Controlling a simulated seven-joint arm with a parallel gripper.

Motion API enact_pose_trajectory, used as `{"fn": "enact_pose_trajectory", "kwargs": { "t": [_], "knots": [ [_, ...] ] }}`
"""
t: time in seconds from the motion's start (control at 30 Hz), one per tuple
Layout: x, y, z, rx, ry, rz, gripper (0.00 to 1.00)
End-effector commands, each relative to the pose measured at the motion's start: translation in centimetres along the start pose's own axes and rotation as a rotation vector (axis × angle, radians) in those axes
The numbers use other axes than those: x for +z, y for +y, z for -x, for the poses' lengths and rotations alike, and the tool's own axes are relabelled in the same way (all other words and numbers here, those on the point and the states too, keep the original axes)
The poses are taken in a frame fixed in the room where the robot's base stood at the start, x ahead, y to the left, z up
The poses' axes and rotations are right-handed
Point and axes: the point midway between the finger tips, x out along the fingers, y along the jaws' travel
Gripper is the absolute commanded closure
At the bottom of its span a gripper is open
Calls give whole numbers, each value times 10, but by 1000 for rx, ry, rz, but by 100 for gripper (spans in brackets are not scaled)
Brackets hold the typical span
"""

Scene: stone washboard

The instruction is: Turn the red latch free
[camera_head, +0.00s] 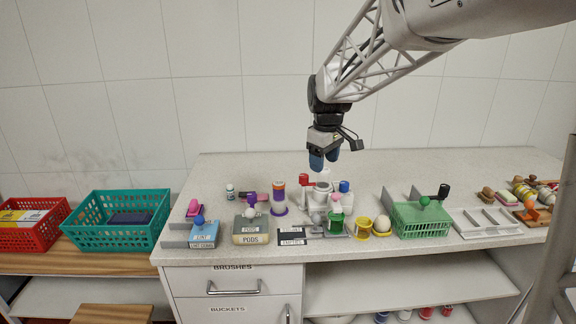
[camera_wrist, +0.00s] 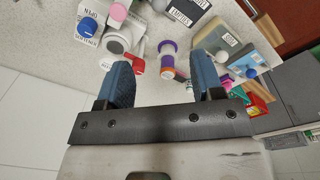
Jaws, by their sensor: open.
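A red latch (camera_head: 304,179) shows beside a white round-topped fixture (camera_head: 322,188) in the middle of the worktop. In the wrist view the red latch (camera_wrist: 138,66) sticks out from the side of the white fixture (camera_wrist: 117,42), close to the left finger. My gripper (camera_head: 323,160) points down above and behind this fixture, with blue fingers. In the wrist view my gripper (camera_wrist: 164,78) has its fingers apart with nothing between them. The latch lies beyond the fingertips. I cannot tell whether the latch is engaged.
A purple and orange spool (camera_wrist: 167,58) stands near the fingers. A blue knob (camera_wrist: 88,27) is beside the fixture. A green basket (camera_head: 421,220), a pods box (camera_head: 251,229) and yellow cups stand along the front. The worktop's back (camera_head: 440,165) is mostly clear.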

Motion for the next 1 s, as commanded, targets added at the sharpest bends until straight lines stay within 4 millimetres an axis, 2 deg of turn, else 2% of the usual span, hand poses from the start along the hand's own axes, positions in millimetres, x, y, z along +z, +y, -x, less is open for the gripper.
{"fn": "enact_pose_trajectory", "kwargs": {
  "t": [0.2, 0.6, 0.8, 1.0],
  "knots": [
    [-43, 28, -20, -17, -16, 103, 39],
    [-114, 71, -64, -47, -37, 282, 39],
    [-132, 81, -76, -55, -41, 333, 39],
    [-136, 84, -79, -57, -42, 345, 39]
  ]
}}
